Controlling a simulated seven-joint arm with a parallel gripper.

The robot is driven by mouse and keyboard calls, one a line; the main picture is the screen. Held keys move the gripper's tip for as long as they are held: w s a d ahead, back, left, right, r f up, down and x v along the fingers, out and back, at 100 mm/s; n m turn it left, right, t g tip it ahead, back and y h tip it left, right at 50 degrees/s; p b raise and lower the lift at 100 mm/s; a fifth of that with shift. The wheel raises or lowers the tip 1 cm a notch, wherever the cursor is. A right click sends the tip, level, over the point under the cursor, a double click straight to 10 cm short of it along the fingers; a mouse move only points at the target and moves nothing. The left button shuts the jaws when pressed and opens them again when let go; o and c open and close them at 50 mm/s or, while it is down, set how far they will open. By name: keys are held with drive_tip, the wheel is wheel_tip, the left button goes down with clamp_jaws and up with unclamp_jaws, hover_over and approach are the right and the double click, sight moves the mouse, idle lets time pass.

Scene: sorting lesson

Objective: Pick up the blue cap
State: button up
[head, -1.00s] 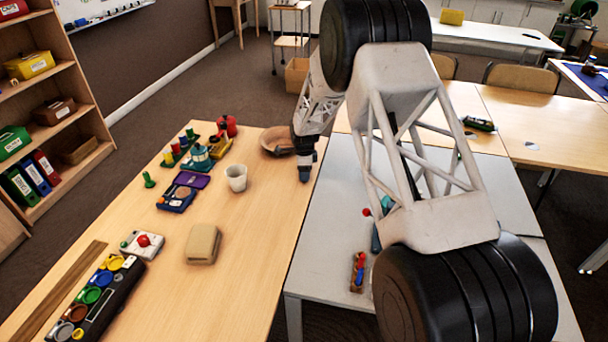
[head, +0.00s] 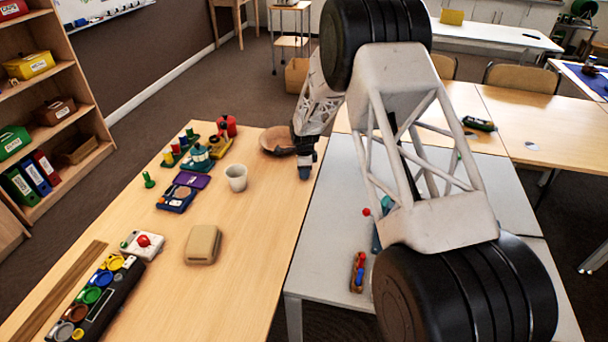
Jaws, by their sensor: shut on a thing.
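My gripper (head: 304,163) is at the far right edge of the wooden table, beside the brown bowl. It points down and is shut on a small dark blue thing, which looks like the blue cap (head: 305,173). The cap is small in view and partly covered by the fingers. I cannot tell for certain whether it touches the tabletop or hangs just above it.
A brown bowl (head: 270,141) stands just left of my gripper, with a white cup (head: 236,178) nearer. A black tray with coloured round wells (head: 90,295) lies at the front left. A beige case (head: 203,244) lies mid-table. The wood around it is clear.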

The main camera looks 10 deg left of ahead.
idle(0.4)
drive_tip(key=shift+r, duration=0.7)
drive_tip(key=shift+c, duration=0.2)
drive_tip(key=shift+s+d+r, duration=0.1)
drive_tip(key=shift+s+r, duration=0.05)
drive_tip(key=shift+r, duration=0.45)
drive_tip(key=shift+s+d+r, duration=0.1)
drive_tip(key=shift+s+r, duration=0.05)
drive_tip(key=shift+r, duration=0.4)
drive_tip(key=s+d, duration=0.2)
drive_tip(key=s, duration=0.2)
drive_tip(key=s+d+r, duration=0.1)
drive_tip(key=s+d, duration=0.1)
drive_tip(key=s, duration=0.3)
drive_tip(key=s+d, duration=0.2)
drive_tip(key=s, duration=0.3)
drive_tip(key=shift+d+r, duration=0.15)
